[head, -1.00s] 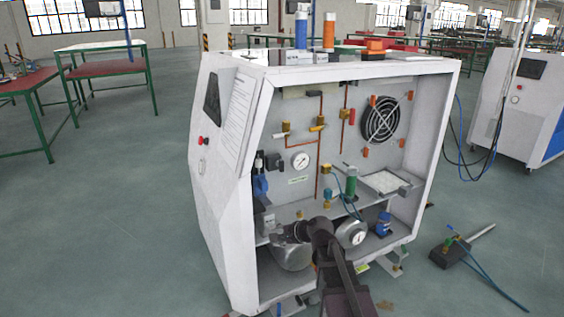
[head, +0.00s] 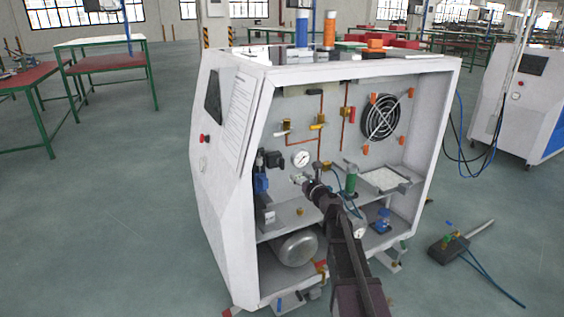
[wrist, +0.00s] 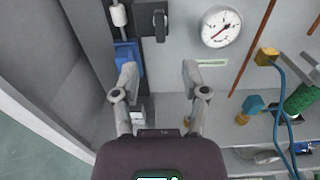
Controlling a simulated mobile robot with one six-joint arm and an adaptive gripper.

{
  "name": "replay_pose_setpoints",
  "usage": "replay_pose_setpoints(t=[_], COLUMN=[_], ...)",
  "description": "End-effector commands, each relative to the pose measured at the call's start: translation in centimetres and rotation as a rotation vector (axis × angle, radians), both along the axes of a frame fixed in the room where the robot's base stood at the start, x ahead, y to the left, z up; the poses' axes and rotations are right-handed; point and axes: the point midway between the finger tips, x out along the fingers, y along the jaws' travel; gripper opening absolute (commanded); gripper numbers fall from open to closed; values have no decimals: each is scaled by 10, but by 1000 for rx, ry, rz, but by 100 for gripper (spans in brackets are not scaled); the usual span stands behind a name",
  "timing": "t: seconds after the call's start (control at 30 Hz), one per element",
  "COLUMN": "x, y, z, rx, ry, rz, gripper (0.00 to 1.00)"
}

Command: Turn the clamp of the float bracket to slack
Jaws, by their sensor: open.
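My gripper (wrist: 160,80) is open and empty, its two fingers apart in front of the grey back panel. In the head view my gripper (head: 310,186) is inside the white cabinet, below the gauge. Beyond the fingertips, at the top of the wrist view, is a black block (wrist: 151,20) with a dark lever-like part; it may be the float bracket's clamp, but I cannot tell for sure. A white cylinder (wrist: 119,15) and a blue part (wrist: 128,54) sit to its left on a dark upright strip. The left finger overlaps the blue part in the picture; contact is unclear.
A round gauge (wrist: 221,27) is to the right, with copper pipes, a brass fitting (wrist: 267,56) and a green cylinder (wrist: 299,99) beyond. The cabinet's left wall (wrist: 45,75) is close on the left. A metal tank (head: 296,248) lies below the shelf.

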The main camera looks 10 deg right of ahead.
Motion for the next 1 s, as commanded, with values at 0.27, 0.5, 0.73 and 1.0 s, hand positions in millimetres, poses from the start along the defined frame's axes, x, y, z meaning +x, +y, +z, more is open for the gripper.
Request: replay_pose_setpoints(t=[0.27, 0.5, 0.73, 1.0], x=[4, 24, 56, 96], y=[1, 7, 17, 29], z=[0, 0, 0, 0], rx=[-3, -4, -4, -4], ry=[0, 0, 0, 0], rz=[1, 2, 2, 1], gripper=[57, 57, 57, 57])
